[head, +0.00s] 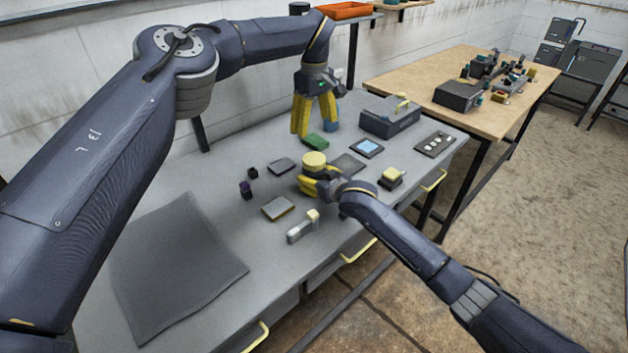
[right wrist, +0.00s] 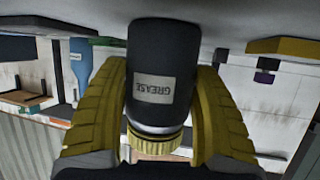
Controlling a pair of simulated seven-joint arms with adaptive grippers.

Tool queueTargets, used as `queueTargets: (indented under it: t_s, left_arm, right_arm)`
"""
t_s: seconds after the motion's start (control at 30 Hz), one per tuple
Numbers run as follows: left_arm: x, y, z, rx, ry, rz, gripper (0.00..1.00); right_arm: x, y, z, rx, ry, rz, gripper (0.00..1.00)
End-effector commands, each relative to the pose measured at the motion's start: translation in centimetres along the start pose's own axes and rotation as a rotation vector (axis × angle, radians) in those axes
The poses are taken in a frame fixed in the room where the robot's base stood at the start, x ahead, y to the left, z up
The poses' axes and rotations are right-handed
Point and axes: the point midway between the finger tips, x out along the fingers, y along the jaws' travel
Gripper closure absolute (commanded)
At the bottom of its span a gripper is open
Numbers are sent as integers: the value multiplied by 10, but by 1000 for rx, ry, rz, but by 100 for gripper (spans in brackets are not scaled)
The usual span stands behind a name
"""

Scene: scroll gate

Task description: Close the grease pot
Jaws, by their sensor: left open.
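The grease pot (right wrist: 158,60) is a black cylinder with a "GREASE" label, upside down in the right wrist view. Its yellow ribbed lid (right wrist: 157,144) sits on its mouth, with a silver band showing between lid and body. I cannot tell how tight the lid is. In the head view the lid (head: 315,159) shows on top of the pot.
A green block (head: 315,140) lies below the left gripper. Small dark blocks (head: 246,189), flat plates (head: 278,208), a grey-yellow tool (head: 303,227) and a yellow-topped block (head: 391,177) lie around the pot. A grey toolbox (head: 390,117) stands behind. The dark mat (head: 175,265) at front left is bare.

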Motion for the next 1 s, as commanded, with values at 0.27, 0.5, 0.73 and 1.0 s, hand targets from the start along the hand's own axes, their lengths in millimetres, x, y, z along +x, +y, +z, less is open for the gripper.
queueTargets:
  t_s: [0.27, 0.5, 0.73, 1.0]
  left_arm:
    - [0, 0, 0, 0, 0, 0, 19]
    - [0, 0, 0, 0, 0, 0, 19]
    - [0, 0, 0, 0, 0, 0, 19]
    - [0, 0, 0, 0, 0, 0, 19]
  right_arm:
    - [0, 0, 0, 0, 0, 0, 8]
    - [0, 0, 0, 0, 0, 0, 8]
    - [-14, 0, 1, 1, 0, -1, 8]
    - [-56, 0, 1, -1, 1, -1, 8]
